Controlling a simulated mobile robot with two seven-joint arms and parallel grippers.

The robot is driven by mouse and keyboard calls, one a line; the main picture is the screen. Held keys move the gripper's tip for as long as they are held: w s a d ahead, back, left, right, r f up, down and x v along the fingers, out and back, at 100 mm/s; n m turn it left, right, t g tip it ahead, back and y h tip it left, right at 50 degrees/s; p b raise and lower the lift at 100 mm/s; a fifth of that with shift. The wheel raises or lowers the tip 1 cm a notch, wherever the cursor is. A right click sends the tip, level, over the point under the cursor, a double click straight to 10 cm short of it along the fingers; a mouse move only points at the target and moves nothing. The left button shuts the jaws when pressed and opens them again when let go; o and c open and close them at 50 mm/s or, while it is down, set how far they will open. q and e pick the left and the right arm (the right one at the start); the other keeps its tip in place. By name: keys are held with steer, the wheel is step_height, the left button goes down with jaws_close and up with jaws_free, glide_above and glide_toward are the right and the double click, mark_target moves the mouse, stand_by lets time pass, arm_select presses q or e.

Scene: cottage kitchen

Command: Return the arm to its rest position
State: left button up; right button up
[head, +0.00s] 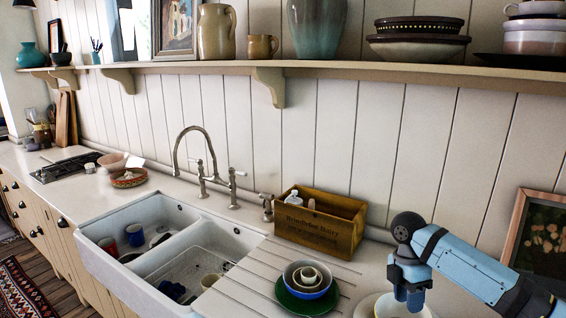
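My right arm (470,268) is blue and black and comes in from the right edge, over the counter. Its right gripper (408,299) points down at the lower right, in front of and above a pale round dish (368,308). The gripper hides part of this dish, and the frame cuts it off. The fingertips are small and dark, so I cannot tell whether they are open or shut. My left gripper is not in view.
A wooden box (318,231) stands by the wall. Stacked bowls (306,277) sit on a green plate (284,298) left of the gripper. The double sink (100,268) holds mugs and dishes. A picture frame (515,225) leans at the right. A shelf (340,72) runs above.

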steer(key=s+a+f+m, duration=0.1)
steer(key=s+a+f, duration=0.3)
steer(key=s+a+f+m+t+y, duration=0.1)
steer(key=s+a+f, duration=0.3)
steer(key=f, duration=0.1)
steer(key=shift+s+a+t, duration=0.1)
steer(key=shift+a+t, duration=0.2)
steer(key=shift+a, duration=0.05)
steer(key=s+a+f+m+t+y, duration=0.15)
steer(key=s+m, duration=0.25)
steer(key=s, duration=0.4)
steer(key=s+a+f+m+t+y, duration=0.1)
steer(key=s+f+m+t, duration=0.1)
steer(key=s+m, duration=0.45)
steer(key=s+d+r+m+t+h, duration=0.25)
steer(key=s+d+m, duration=0.35)
steer(key=s+d, duration=0.45)
arm_select(q)
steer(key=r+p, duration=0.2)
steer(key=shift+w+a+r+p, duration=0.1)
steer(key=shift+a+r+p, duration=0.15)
steer(key=shift+p, duration=0.1)
arm_select(e)
steer(key=w+a+f+n+t+y, duration=0.1)
steer(key=w+a+f+t+y, duration=0.2)
steer(key=a+f+t, duration=0.4)
step_height(320, 180, down, 4)
steer(key=shift+w+a+f, duration=0.1)
steer(key=shift+w+a, duration=0.5)
steer(key=shift+w, duration=0.25)
